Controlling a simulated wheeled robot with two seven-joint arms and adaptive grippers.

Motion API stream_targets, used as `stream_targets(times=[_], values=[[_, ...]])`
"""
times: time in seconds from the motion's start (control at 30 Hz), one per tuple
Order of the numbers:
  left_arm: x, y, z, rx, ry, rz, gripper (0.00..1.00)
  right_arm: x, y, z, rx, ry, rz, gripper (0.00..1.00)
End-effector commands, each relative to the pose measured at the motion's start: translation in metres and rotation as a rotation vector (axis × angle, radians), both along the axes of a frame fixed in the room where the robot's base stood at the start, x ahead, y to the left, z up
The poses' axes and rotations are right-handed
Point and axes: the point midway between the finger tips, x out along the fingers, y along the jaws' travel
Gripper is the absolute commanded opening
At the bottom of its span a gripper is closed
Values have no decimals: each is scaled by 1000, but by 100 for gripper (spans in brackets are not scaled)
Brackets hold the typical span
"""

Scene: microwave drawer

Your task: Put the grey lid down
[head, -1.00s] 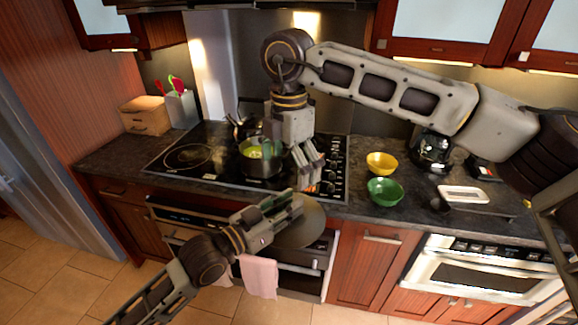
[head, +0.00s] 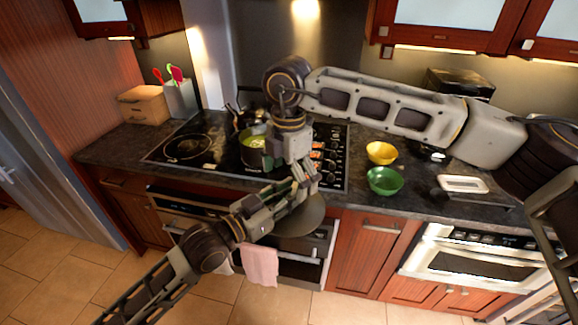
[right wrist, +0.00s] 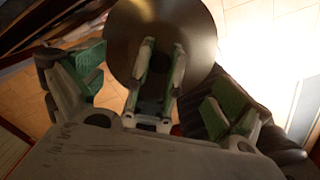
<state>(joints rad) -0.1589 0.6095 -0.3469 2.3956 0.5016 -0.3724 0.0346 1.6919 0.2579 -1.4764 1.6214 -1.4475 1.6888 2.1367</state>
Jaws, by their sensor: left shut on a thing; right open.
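The grey lid (head: 308,217) is held in the air in front of the oven, below the counter edge. It also shows as a round disc in the right wrist view (right wrist: 198,28). My left gripper (head: 288,199) is shut on the lid; in the right wrist view its fingers (right wrist: 158,72) overlap the disc. My right gripper (head: 304,178) is open, just above the left gripper and lid. Its green-padded fingers spread on both sides of the left gripper in the right wrist view. What exactly the left fingers clasp is hidden.
A pot (head: 252,158) with yellow-green contents stands on the cooktop (head: 187,146), beside a kettle (head: 243,118). A yellow bowl (head: 381,153) and a green bowl (head: 385,181) stand on the counter (head: 420,198) to the right. A pink towel (head: 261,266) hangs on the oven.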

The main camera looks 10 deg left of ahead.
Motion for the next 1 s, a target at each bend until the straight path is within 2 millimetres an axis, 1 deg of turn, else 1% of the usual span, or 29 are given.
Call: stream_targets(times=[0.03,0.2,0.43,0.6,0.9,0.93,1.0], values=[[0,0,1,-1,-2,0,0,0,0,-7,-1,2,0,100],[0,0,1,-1,-2,0,0,0,0,-27,-1,2,0,100],[0,0,1,-1,-2,0,0,0,0,-48,-1,1,0,100],[0,0,1,-1,-2,0,0,0,0,-55,-1,1,0,100],[0,0,1,-1,-2,0,0,0,0,-56,-1,1,0,100],[0,0,1,-1,-2,0,0,0,0,-56,-1,1,0,99],[0,0,1,-1,-2,0,0,0,0,-56,-1,1,0,90]])
